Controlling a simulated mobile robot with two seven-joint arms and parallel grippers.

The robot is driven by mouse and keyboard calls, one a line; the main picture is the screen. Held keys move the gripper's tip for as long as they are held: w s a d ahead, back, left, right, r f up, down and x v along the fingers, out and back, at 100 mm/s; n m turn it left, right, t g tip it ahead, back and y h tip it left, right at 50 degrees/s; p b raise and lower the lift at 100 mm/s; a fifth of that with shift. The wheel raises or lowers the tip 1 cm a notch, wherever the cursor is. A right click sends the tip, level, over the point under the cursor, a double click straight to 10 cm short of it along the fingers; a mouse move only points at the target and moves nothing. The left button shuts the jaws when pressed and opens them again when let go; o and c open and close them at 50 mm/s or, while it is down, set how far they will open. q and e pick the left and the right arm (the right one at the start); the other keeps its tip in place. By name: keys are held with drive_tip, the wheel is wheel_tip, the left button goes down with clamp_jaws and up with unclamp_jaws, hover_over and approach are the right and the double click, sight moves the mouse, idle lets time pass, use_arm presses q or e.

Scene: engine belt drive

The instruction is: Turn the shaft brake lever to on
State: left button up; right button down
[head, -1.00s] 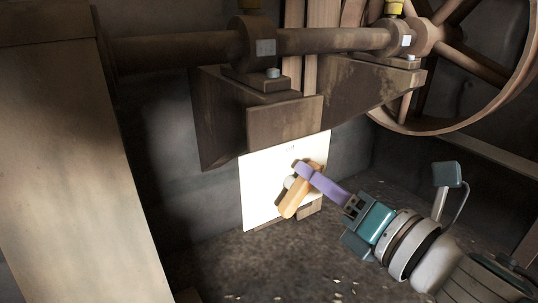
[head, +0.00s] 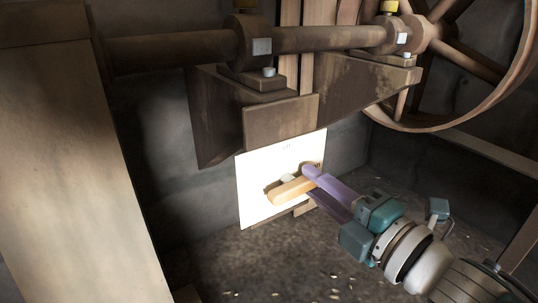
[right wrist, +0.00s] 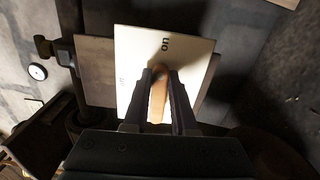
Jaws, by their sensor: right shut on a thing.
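The shaft brake lever is an orange bar (head: 290,191) on a white plate (head: 256,211) below the shaft bracket. It lies nearly level in the head view, with a pale round hub (head: 287,180) beside it. My right gripper (head: 312,176), with purple fingers, is shut on the lever's right end. In the right wrist view the lever (right wrist: 158,98) stands between the two dark fingers (right wrist: 160,82). The word "on" (right wrist: 165,43) shows on the plate beyond the fingertips, and a faint mark, likely "off" (right wrist: 122,82), is to the left. My left gripper is not in view.
A horizontal shaft (head: 325,39) in bearing blocks runs above the plate. A large spoked wheel (head: 452,127) is at upper right. A broad post (head: 70,160) fills the left side. The rough floor (head: 260,270) below the plate is open.

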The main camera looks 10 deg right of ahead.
drive_tip(key=shift+m, duration=0.4)
drive_tip(key=c, duration=0.7)
unclamp_jaws()
drive_tip(key=shift+s, duration=0.1)
drive_tip(key=shift+p+v, duration=2)
drive_tip(key=shift+v, duration=2.85)
